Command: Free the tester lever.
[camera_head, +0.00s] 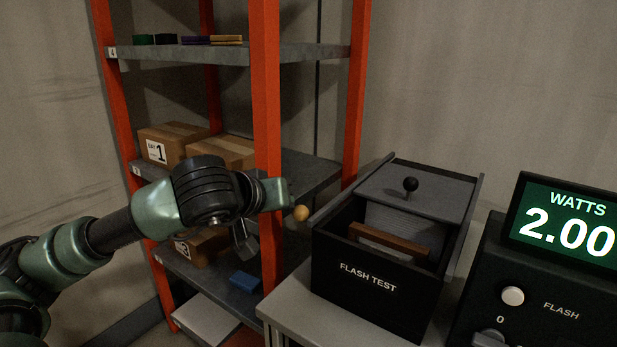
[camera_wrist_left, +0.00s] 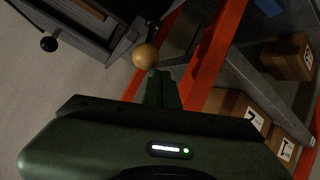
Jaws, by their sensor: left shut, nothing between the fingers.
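The tester is a black box labelled FLASH TEST (camera_head: 368,277) on a grey table. A tan ball knob (camera_head: 301,213), which looks like the end of its lever, sits at the box's left side; it also shows in the left wrist view (camera_wrist_left: 145,57). The lever's shaft is not clear. My left gripper (camera_head: 284,193) is shut and empty, its fingertips close to the knob. I cannot tell whether they touch it. In the left wrist view the shut fingers (camera_wrist_left: 158,88) point at the knob. My right gripper is not in view.
The box has a grey lid with a black knob (camera_head: 410,184) and a brown bar (camera_head: 388,241) in its opening. A wattmeter display (camera_head: 568,222) reading 2.00 stands at the right. An orange-posted shelf (camera_head: 266,130) with cartons (camera_head: 170,146) stands behind my left arm.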

